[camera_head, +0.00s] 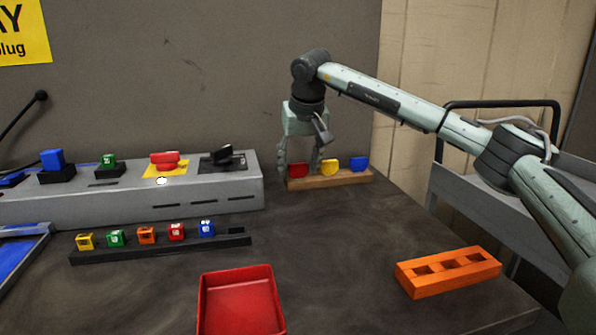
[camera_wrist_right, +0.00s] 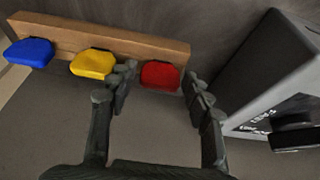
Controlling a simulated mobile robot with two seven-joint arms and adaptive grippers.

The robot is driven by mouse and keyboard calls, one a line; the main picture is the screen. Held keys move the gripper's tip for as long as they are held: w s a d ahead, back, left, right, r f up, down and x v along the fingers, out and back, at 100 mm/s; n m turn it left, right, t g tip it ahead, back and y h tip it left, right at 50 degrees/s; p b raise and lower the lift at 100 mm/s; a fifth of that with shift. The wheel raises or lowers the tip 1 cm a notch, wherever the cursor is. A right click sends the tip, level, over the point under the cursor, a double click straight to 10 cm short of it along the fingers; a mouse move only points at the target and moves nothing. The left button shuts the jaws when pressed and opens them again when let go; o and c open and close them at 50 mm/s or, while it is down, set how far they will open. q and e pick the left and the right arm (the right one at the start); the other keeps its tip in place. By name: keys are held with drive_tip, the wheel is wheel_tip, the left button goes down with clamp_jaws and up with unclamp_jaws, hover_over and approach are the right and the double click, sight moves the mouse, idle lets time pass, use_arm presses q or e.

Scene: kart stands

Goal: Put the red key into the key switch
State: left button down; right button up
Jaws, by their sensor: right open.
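The red key (camera_head: 297,170) sits at the left end of a wooden rack (camera_head: 330,181), beside a yellow key (camera_head: 329,165) and a blue key (camera_head: 359,164). In the right wrist view the red key (camera_wrist_right: 161,75) appears between the fingertips. My right gripper (camera_head: 299,168) is open around the red key, its fingers pointing down; whether they touch it I cannot tell. A black switch (camera_head: 222,157) on the right end of the grey console (camera_head: 236,187) looks like the key switch; its slot is not clear. It also shows partly in the right wrist view (camera_wrist_right: 294,134). My left gripper is not in view.
The console stands just left of the rack and close to my right gripper. It carries a red button (camera_head: 164,160) and other coloured controls. A black strip (camera_head: 160,250) with coloured blocks, a red tray (camera_head: 241,303) and an orange block (camera_head: 447,272) lie in front. The table centre is clear.

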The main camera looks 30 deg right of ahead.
drive_tip(key=c, duration=0.7)
drive_tip(key=shift+r, duration=0.15)
